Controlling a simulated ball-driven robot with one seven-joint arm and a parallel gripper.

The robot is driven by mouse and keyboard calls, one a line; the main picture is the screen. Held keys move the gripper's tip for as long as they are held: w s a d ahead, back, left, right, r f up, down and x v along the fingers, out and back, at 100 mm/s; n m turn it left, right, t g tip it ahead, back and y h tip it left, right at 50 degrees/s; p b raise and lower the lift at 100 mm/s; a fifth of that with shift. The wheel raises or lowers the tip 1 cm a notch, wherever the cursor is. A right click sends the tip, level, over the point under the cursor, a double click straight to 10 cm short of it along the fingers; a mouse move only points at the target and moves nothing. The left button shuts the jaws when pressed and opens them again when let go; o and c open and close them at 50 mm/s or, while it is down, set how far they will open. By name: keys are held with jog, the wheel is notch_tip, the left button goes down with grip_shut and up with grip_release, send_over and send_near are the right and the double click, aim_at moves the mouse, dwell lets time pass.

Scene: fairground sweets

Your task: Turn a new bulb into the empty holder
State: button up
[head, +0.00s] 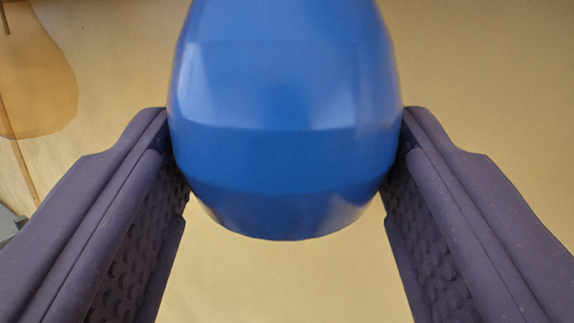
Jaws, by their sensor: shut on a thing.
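A large, glossy blue bulb (286,110) with flat facets fills the top middle of the head view. My gripper (286,150) is shut on it, with one dark purple finger pressed against each side. The rounded lower end of the bulb shows between the fingers. Its upper end runs out of the picture, so its base is hidden. The empty holder does not show.
A see-through orange rounded shape (35,80) shows at the upper left, with a thin brown rod or cord (22,170) by it. A small grey thing is cut off at the left edge. The plain tan surface behind is otherwise bare.

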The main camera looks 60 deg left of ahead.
jog(key=shift+r, duration=0.35)
dwell(0.5)
jog(key=o, duration=1)
jog(key=shift+o, duration=0.2)
